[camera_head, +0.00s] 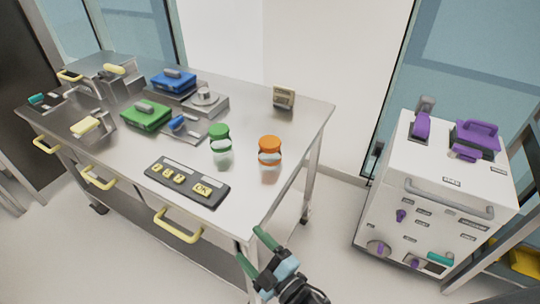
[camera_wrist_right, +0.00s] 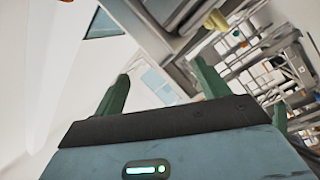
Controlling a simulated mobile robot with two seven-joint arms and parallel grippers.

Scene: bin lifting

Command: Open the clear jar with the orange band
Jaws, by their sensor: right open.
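The clear jar with the orange band (camera_head: 269,162) stands upright near the right part of the steel table, with an orange lid (camera_head: 269,143) on top. A similar jar with a green lid (camera_head: 219,131) stands to its left. My right gripper (camera_head: 252,246) is open and empty, off the table's front right corner, below and apart from the orange jar. In the right wrist view its two green fingers (camera_wrist_right: 160,85) are spread wide with nothing between them. My left gripper is not in the head view.
The steel table (camera_head: 300,115) has yellow handles on its front. A dark panel with yellow labels (camera_head: 187,182) lies left of the jars. Green (camera_head: 146,116) and blue (camera_head: 172,80) boxes stand behind. A small sign block (camera_head: 284,97) is at the back. A white cabinet (camera_head: 440,180) stands to the right.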

